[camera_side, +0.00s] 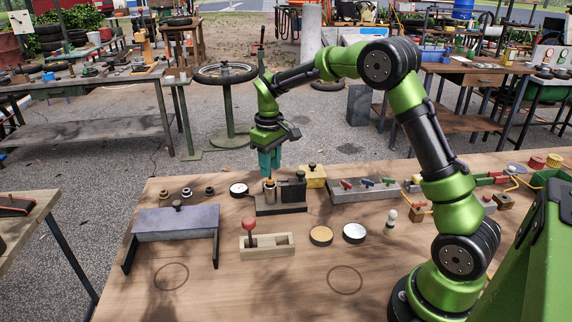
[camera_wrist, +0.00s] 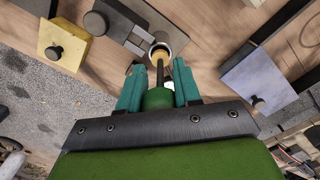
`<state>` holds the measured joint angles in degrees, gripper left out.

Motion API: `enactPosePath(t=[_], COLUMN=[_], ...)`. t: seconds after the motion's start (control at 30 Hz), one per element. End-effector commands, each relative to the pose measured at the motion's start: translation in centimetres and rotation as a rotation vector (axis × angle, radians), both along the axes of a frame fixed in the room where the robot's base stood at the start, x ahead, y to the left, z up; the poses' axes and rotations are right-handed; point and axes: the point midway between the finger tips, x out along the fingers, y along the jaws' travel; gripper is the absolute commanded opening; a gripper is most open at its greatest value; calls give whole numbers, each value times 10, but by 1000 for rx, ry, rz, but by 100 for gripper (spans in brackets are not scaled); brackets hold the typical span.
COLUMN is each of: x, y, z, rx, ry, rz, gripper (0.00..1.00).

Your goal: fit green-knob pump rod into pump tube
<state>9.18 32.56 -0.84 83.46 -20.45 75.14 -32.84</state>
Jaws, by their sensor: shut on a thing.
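My gripper (camera_side: 269,163) points down over the compressor block, its teal fingers directly above the brass-coloured pump tube (camera_side: 270,190). In the wrist view my gripper (camera_wrist: 158,88) is shut on the green knob (camera_wrist: 158,99) of the pump rod. The dark rod (camera_wrist: 160,72) runs from the knob toward the pump tube (camera_wrist: 160,49), whose round rim shows at the rod's far end. The rod's end overlaps the tube mouth in that view. I cannot tell how deep it sits, if at all. In the side view the fingers hide the knob.
The tube stands on a dark base (camera_side: 282,209) beside dark grey blocks. A yellow block with a black knob (camera_side: 313,177) is behind right. A red-knobbed lever in a wooden block (camera_side: 266,243) and a grey-topped stand (camera_side: 176,223) are in front. The table's front middle is clear.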

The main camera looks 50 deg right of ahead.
Motion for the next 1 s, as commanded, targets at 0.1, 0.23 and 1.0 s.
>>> enactPosePath(t=[0.1, 0.23, 1.0], x=[0, 0, 0], y=[0, 0, 0], z=[0, 0, -13], rx=[0, 0, 0], ry=[0, -1, 1], rz=[0, 0, 0], gripper=[2, 2, 2])
